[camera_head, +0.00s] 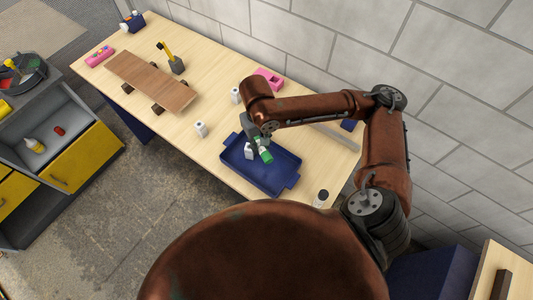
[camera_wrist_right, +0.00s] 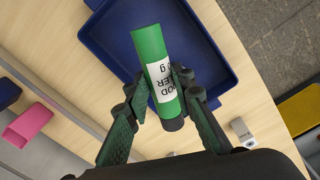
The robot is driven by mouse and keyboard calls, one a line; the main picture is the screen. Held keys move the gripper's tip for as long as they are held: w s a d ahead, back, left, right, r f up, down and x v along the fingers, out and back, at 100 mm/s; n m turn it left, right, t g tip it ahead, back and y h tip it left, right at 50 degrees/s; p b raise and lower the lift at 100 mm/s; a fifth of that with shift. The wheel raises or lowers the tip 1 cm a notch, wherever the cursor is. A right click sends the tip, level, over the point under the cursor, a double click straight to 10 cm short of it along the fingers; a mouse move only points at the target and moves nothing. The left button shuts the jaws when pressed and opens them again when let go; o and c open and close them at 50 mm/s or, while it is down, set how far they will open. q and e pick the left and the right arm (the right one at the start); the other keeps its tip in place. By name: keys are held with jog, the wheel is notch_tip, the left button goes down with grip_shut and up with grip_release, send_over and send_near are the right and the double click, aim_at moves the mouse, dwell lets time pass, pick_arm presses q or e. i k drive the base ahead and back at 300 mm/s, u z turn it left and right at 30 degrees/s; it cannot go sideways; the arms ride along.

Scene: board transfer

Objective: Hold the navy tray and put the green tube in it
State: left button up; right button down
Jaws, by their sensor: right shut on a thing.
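The navy tray (camera_head: 237,166) lies on the wooden table near its front edge. It also shows in the right wrist view (camera_wrist_right: 105,45), behind the tube. My right gripper (camera_head: 256,142) is over the tray's back part. It is shut on the green tube (camera_head: 265,156), which has a white label and a dark end. In the right wrist view, my right gripper (camera_wrist_right: 160,92) grips the tube (camera_wrist_right: 150,47) around its label. The tube is tilted over the tray's inside; I cannot tell whether it touches the tray floor. My left gripper is not in view.
A pink holder (camera_head: 268,79) is near the wall. A brown board (camera_head: 150,80) on blocks lies at left. Left of the table is a grey-yellow cabinet (camera_head: 80,160).

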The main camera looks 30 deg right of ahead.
aim_at(261, 163)
jog(key=u, duration=0.5)
jog(key=k, duration=1.25)
jog(key=z, duration=0.95)
jog(key=i, duration=0.5)
jog(key=z, duration=0.05)
